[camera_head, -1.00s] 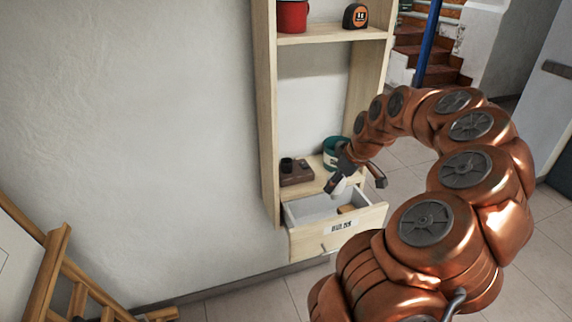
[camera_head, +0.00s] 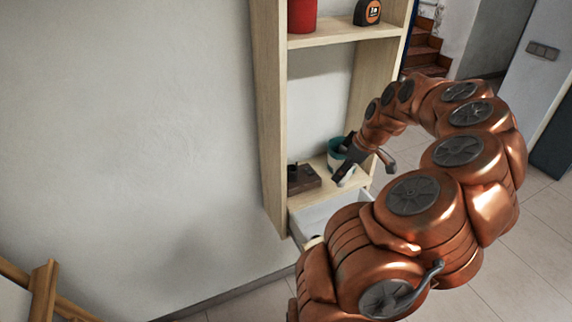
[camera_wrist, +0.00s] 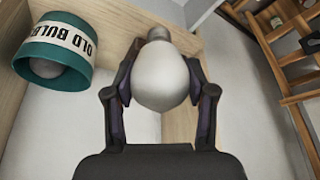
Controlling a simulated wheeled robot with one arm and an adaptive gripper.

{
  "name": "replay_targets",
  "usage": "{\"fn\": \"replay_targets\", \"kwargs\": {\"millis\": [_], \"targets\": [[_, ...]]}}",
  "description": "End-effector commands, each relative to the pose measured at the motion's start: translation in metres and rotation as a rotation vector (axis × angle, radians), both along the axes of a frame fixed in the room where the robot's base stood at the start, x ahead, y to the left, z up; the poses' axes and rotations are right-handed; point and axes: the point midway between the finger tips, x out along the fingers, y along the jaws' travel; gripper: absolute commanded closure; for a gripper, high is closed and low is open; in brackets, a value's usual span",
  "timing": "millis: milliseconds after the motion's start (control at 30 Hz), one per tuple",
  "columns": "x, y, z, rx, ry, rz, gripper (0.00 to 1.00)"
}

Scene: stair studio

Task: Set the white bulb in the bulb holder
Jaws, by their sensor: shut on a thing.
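In the wrist view my gripper (camera_wrist: 161,97) is shut on the white bulb (camera_wrist: 161,76), one finger on each side. The bulb's grey base points toward the top of that view. In the head view my gripper (camera_head: 360,165) holds the bulb (camera_head: 345,176) in front of the lower shelf, near the bulb holder's right side. The bulb holder (camera_head: 303,180) is a brown block with a dark socket standing up from it, on the left of the shelf. The bulb and the holder look apart. The holder is not clearly visible in the wrist view.
A teal bin labelled "OLD BULBS" (camera_wrist: 54,50) holds a round bulb and stands beside my gripper, also behind it in the head view (camera_head: 336,155). The drawer (camera_head: 318,214) below is open, partly hidden by my arm. The upper shelf (camera_head: 335,36) carries a red container and a tape measure.

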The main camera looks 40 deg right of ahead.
Motion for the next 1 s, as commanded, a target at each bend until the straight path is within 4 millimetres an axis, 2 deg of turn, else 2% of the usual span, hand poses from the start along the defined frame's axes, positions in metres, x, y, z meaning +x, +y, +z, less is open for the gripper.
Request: {"fn": "replay_targets", "kwargs": {"millis": [600, 800, 1000], "targets": [[0.13, 0.031, 0.004, -0.001, 0.002, 0.004, 0.8], [0.158, 0.037, 0.002, 0.002, 0.002, 0.002, 0.8], [0.165, 0.039, -0.001, 0.001, 0.001, 0.0, 0.8]]}}
